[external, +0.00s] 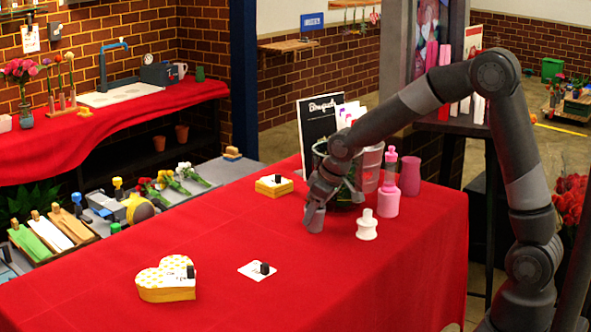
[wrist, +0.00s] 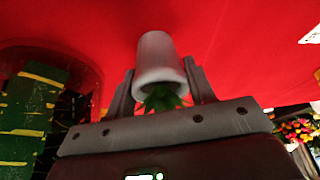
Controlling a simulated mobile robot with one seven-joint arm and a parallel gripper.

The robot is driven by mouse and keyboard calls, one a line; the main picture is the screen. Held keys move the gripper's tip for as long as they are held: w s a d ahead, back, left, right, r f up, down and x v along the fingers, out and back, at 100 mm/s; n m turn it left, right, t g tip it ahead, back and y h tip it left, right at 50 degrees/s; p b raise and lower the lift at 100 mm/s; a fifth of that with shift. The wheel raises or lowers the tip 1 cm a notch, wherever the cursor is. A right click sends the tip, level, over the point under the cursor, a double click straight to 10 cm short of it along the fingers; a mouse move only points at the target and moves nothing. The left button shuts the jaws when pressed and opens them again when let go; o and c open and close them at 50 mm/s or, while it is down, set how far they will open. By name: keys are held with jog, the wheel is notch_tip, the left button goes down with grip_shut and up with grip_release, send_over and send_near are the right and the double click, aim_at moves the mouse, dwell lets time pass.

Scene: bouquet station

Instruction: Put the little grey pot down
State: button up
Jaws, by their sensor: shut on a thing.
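The little grey pot (wrist: 157,58) is between the two fingers of my gripper (wrist: 160,80) in the wrist view, with green leaves (wrist: 160,98) showing at its near end. My gripper is shut on it. In the external view my gripper (external: 316,198) points down over the red-covered table (external: 220,240), and the grey pot (external: 314,218) shows at its tip. The pot is close to the cloth; I cannot tell whether it touches.
A glass vessel with greenery (external: 345,195) stands right beside my gripper, partly hidden by it. A white turned piece (external: 367,226) and a pink bottle (external: 388,196) are to the right. A yellow box (external: 274,187) is left.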

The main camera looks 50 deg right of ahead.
jog(key=o, duration=1.2)
jog(key=shift+f, duration=0.1)
jog(key=a+v, duration=0.1)
jog(key=v, duration=1)
jog(key=s+d+r+m, duration=0.1)
jog(key=s+d, duration=0.2)
jog(key=s, duration=0.6)
jog(key=s+d+r+t, duration=0.1)
jog(key=s+d, duration=0.1)
jog(key=s, duration=0.7)
jog(key=s+d+r+m+h, duration=0.1)
jog(key=s+d, duration=0.2)
jog(key=s, duration=0.7)
jog(key=shift+d+r+m, duration=0.25)
jog(key=shift+d+m, duration=0.05)
